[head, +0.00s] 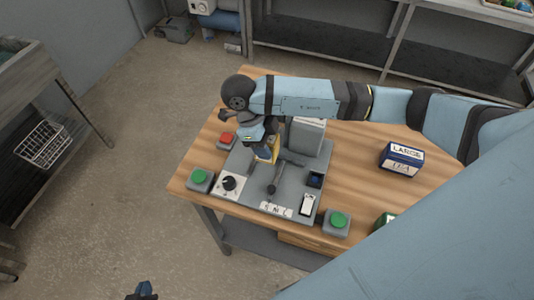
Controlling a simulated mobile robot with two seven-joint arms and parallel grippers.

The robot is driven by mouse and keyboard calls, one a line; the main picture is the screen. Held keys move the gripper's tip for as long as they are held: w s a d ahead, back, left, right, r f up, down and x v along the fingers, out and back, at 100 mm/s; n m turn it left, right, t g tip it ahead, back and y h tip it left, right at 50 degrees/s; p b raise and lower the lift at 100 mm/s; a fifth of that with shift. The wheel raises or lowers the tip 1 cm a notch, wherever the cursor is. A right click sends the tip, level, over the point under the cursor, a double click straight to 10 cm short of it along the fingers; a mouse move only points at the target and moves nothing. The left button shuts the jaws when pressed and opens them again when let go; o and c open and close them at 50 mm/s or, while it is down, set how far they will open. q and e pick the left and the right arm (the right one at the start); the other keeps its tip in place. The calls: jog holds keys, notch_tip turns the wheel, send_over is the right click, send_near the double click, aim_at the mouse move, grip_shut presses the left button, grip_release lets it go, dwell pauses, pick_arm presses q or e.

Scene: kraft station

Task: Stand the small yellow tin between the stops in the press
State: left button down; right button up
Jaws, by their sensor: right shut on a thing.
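My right gripper (264,153) reaches in from the right and points down over the press. It is shut on the small yellow tin (275,148), which shows only as a narrow yellow strip beside the fingers. The press (258,187) is a grey base plate with a grey block at its back and a dark lever in front. The stops are hidden or too small to make out, and I cannot tell whether the tin touches the press. My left gripper (143,291) barely shows at the bottom edge, away from the table; its jaws are unclear.
Green buttons (199,177) (338,220) flank the press, and a red button (227,138) is behind on the left. A dark blue box marked LARGE (402,157) stands on the wooden table (353,160) at right. A partly hidden green item (384,219) is near the right front.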

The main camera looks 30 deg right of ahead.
jog(key=shift+f, duration=2.65)
jog(key=shift+f, duration=0.15)
jog(key=o, duration=1)
